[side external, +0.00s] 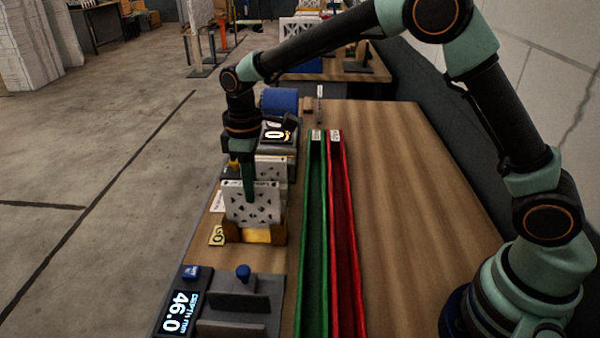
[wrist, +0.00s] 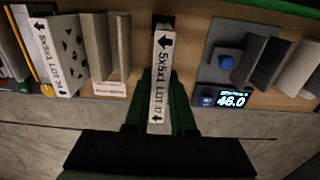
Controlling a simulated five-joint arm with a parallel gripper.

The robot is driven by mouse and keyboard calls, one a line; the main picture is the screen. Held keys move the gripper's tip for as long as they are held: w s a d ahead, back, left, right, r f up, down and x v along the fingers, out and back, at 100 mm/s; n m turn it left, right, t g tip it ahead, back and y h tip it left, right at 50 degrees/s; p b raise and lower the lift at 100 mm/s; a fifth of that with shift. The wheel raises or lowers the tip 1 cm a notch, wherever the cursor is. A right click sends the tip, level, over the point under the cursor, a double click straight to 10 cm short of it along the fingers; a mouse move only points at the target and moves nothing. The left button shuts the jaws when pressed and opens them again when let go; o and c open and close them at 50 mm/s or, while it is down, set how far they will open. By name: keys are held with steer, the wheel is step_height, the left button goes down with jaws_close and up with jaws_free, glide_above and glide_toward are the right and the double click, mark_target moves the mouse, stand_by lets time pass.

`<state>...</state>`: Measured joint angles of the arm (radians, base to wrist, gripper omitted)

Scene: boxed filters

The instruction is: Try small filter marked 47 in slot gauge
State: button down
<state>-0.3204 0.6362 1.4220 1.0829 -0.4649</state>
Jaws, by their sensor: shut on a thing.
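My gripper (wrist: 158,108) is shut on a thin white filter (wrist: 160,70), whose edge reads "5x5x1 LOT" with a final number too small to read surely. In the side external view my gripper (side external: 247,195) points down, gripping the filter (side external: 255,207), which is upright with dark cut-outs on its face. Its lower edge is at a brown and yellow holder (side external: 257,234); I cannot tell whether it rests in it. The grey slot gauge (side external: 240,300) stands nearer the camera, its slot empty, its display (side external: 179,312) reading 46.0. The gauge (wrist: 238,62) is right of the filter in the wrist view.
Another filter (wrist: 52,48), its edge marked "LOT 34", stands left in the wrist view. A green channel (side external: 314,230) and a red channel (side external: 343,230) run along the table. A yellow tag (side external: 217,236) lies beside the holder. The table's right side (side external: 420,190) is clear.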

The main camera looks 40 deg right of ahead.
steer(key=shift+r, duration=2.5)
steer(key=shift+r, duration=0.15)
steer(key=shift+r, duration=1.9)
